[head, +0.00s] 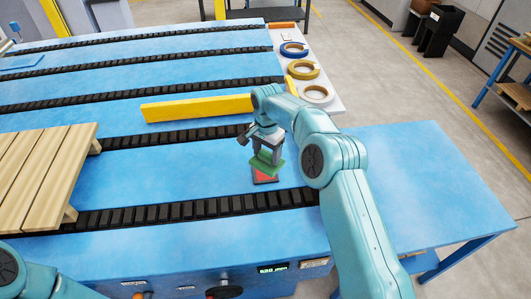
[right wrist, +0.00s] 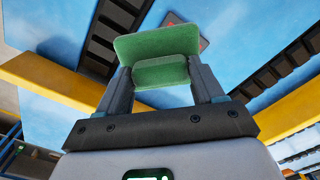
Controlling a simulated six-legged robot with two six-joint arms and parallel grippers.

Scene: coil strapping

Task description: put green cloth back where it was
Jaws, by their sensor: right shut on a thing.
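The green cloth (head: 268,165) is in my right gripper (head: 266,152), above the blue table. In the right wrist view the cloth (right wrist: 158,42) spans both fingers of the right gripper (right wrist: 162,85), which pinch it from two sides. Just below the cloth in the head view is a flat dark-edged red piece (head: 264,177) on the blue surface; a bit of it (right wrist: 203,44) shows past the cloth in the wrist view. Whether cloth and red piece touch, I cannot tell. Of my left arm only a part shows at the lower left; its gripper is out of view.
Black roller tracks (head: 190,212) cross the blue table (head: 420,180). A yellow bar (head: 196,107) lies behind the gripper. A wooden pallet (head: 40,175) is at the left. The table's right part is clear.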

